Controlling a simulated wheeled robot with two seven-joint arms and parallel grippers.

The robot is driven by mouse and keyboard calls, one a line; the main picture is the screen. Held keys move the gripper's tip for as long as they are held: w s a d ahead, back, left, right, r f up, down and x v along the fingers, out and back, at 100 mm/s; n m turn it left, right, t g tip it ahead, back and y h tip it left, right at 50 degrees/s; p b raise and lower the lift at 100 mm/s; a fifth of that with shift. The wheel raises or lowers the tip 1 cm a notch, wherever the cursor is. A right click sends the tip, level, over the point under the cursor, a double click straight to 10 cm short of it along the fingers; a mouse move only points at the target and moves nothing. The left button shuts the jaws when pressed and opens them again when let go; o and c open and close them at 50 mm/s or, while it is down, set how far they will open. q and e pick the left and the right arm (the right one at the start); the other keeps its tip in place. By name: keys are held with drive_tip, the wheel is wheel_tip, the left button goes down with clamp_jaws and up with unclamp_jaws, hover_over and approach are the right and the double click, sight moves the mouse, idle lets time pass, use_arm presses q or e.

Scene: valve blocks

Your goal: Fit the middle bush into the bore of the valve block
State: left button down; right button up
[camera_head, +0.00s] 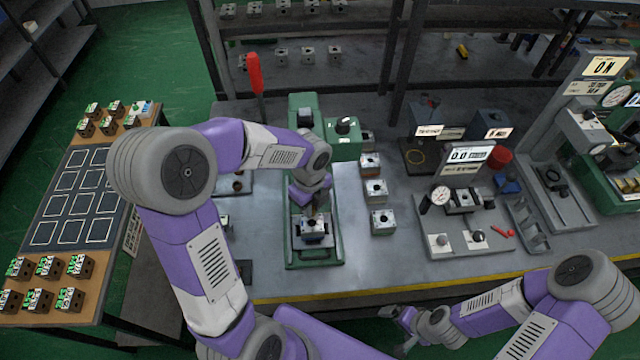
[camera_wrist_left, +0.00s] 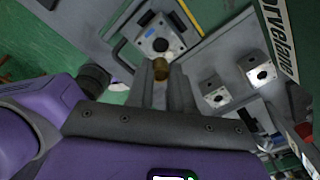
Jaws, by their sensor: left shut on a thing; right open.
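My left gripper (camera_head: 311,207) is shut on a small brass bush (camera_wrist_left: 160,69), which shows at its fingertips in the left wrist view. A grey valve block (camera_head: 313,232) sits in the green press fixture (camera_head: 338,245), just below my left gripper in the head view. The same block shows in the left wrist view (camera_wrist_left: 172,30), with its round bore facing up beyond the bush. The bush looks clear of the bore; the exact gap is hard to tell. My right gripper (camera_head: 404,326) is open and empty, low in front of the bench edge.
Several more valve blocks (camera_head: 375,190) stand in a column right of the fixture. A gauge station (camera_head: 462,205) stands further right. A red-handled tool (camera_head: 255,75) stands behind. A table with marked squares (camera_head: 75,195) is at left. My left arm hides part of the bench.

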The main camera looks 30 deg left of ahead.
use_arm(q)
drive_tip(key=shift+w+r+m, duration=0.2)
drive_tip(key=shift+r+m, duration=0.05)
drive_tip(key=shift+m, duration=0.25)
drive_tip(key=shift+s, duration=0.15)
drive_tip(key=shift+a, duration=0.1)
drive_tip(key=shift+f+b, duration=1.65)
drive_tip(key=shift+f, duration=0.95)
drive_tip(key=shift+p, duration=0.35)
drive_tip(key=shift+f+b, duration=0.4)
drive_tip(key=shift+f, duration=0.2)
